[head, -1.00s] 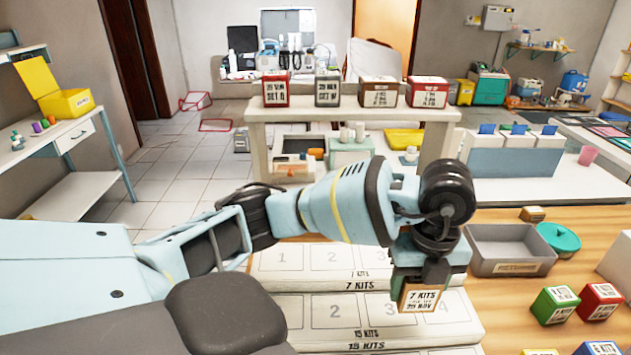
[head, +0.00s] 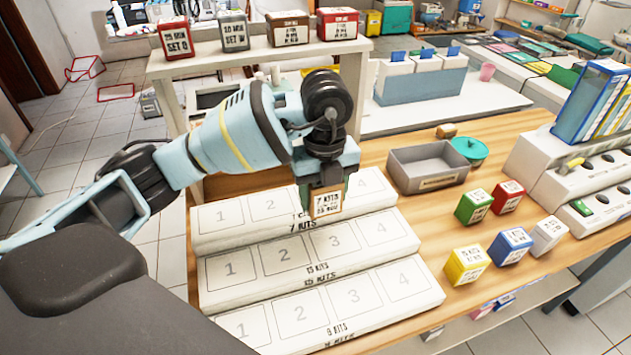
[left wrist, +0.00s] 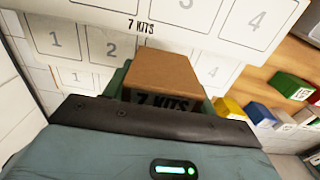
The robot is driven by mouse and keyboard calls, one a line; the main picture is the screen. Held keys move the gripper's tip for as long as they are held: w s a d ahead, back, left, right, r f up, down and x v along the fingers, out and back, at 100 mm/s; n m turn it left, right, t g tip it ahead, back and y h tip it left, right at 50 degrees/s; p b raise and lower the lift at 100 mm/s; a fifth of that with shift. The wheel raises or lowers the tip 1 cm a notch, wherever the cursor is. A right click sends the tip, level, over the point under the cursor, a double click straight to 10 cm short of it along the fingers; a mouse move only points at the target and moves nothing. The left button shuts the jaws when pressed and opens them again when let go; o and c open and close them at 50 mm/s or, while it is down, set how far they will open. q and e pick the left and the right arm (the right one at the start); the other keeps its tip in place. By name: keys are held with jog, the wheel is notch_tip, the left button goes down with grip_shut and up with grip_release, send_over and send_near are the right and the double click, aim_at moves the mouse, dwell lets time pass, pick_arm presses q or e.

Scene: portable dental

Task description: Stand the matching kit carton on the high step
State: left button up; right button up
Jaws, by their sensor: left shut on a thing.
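My left gripper (head: 327,192) is shut on a brown kit carton (head: 327,204) whose label reads 7 KITS with smaller print below. The carton also shows in the left wrist view (left wrist: 160,80), upright between the jaws. It is in front of the upper part of the stepped stand. The high step (head: 220,222) is at the back, marked 7 KITS, with numbered squares; the carton hides its square 3. Whether the carton touches the step cannot be told. My right gripper is not in view.
Several coloured cartons, such as a yellow one (head: 467,265) and a green one (head: 473,206), stand right of the steps. A grey tray (head: 428,168) and teal lid (head: 470,150) lie behind them. A shelf (head: 260,58) holds several labelled boxes. The steps' squares look empty.

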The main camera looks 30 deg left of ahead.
pick_arm(q)
jog(key=w+a, duration=0.1)
jog(key=w, duration=0.1)
jog(key=w+a, duration=0.3)
jog(key=w, duration=0.1)
jog(key=shift+w+a+f, duration=0.25)
jog(key=shift+a+f, duration=0.1)
jog(key=shift+w+a+f, duration=0.1)
jog(key=shift+f, duration=1.65)
jog(key=shift+f, duration=0.15)
jog(key=o, duration=1)
notch_tip(320, 180, up, 12)
